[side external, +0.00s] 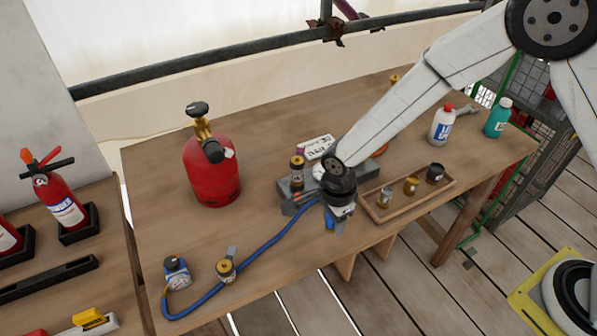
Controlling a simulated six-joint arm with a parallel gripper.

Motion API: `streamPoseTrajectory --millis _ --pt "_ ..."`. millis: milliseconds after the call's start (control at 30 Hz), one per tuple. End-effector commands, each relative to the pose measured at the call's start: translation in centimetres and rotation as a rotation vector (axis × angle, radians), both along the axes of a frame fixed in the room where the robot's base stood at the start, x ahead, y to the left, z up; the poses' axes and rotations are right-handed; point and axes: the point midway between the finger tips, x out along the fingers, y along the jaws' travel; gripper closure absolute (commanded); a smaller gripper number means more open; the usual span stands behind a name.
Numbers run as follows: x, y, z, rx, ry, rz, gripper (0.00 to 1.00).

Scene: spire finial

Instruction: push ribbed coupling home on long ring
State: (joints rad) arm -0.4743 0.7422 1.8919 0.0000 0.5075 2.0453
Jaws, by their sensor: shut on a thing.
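My gripper (336,214) is low over the front middle of the bench, pointing down, beside the left end of the tray. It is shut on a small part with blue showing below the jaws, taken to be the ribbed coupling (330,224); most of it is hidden. A blue hose (268,247) runs from the lower left up to the gripper. A brass fitting (297,170) stands upright on a grey block (286,187), left of the gripper. I cannot tell which part is the long ring, or whether the held part touches another.
A wooden tray (395,212) right of the gripper holds three small fittings. A red gas cylinder (212,172) stands at the left. A gauge (176,270) and a brass valve (226,269) sit front left. Two bottles (441,126) (497,118) stand back right.

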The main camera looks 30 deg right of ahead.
Motion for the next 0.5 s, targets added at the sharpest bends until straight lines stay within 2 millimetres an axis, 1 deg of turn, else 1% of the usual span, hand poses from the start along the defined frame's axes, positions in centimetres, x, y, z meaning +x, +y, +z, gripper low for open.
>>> streamPoseTrajectory --millis 33,200,500 --pt "-0.5 -0.2 0.8 0.001 -0.002 0.001 1.00" --pt "-2.1 -0.8 2.9 0.001 -0.003 0.001 1.00" --pt "-6.6 -2.6 5.0 0.001 -0.001 0.001 1.00"
